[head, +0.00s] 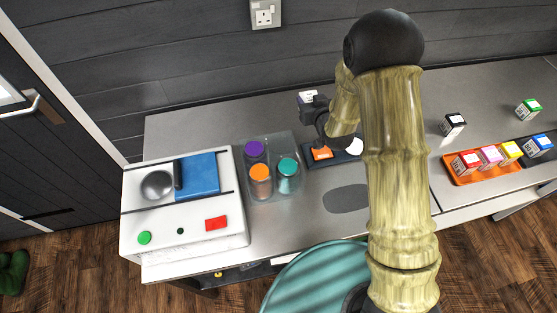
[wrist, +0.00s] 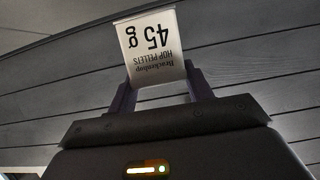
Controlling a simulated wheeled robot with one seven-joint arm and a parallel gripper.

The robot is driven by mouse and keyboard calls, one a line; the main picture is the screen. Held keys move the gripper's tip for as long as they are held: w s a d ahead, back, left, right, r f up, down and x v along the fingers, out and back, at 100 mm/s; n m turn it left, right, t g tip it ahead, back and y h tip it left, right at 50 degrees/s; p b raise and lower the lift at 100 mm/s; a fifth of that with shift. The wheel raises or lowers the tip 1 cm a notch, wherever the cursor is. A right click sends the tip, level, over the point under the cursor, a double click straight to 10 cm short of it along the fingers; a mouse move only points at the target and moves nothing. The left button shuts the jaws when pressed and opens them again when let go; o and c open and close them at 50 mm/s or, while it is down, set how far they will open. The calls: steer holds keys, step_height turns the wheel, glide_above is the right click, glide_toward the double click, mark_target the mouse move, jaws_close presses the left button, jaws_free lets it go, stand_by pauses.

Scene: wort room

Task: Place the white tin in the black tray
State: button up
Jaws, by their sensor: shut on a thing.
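My gripper (head: 312,102) is shut on a white tin (wrist: 156,48), held up in the air. In the wrist view the tin stands between the fingers, with a label reading 45 g and hop pellets, upside down. In the head view a small white part of it (head: 307,94) shows beyond the fingers. A black tray (head: 316,163) lies on the worktop below and right of my gripper, partly hidden by my arm. An orange-topped thing (head: 321,153) and a white round thing (head: 355,147) show over it.
A clear tray (head: 296,193) with purple, orange and teal lidded jars is on the left, beside a white machine (head: 185,245). On the right are a dark tin (head: 453,124), an orange tray (head: 463,180) of coloured tins, another dark tray with a blue tin (head: 540,144), and a green-topped tin (head: 528,109).

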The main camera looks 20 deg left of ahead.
steer(key=shift+f+p, duration=0.9)
steer(key=shift+f, duration=2.05)
steer(key=shift+f, duration=0.1)
steer(key=shift+f+p, duration=0.7)
steer(key=shift+f, duration=1.25)
steer(key=shift+f, duration=0.15)
steer(key=o, duration=1)
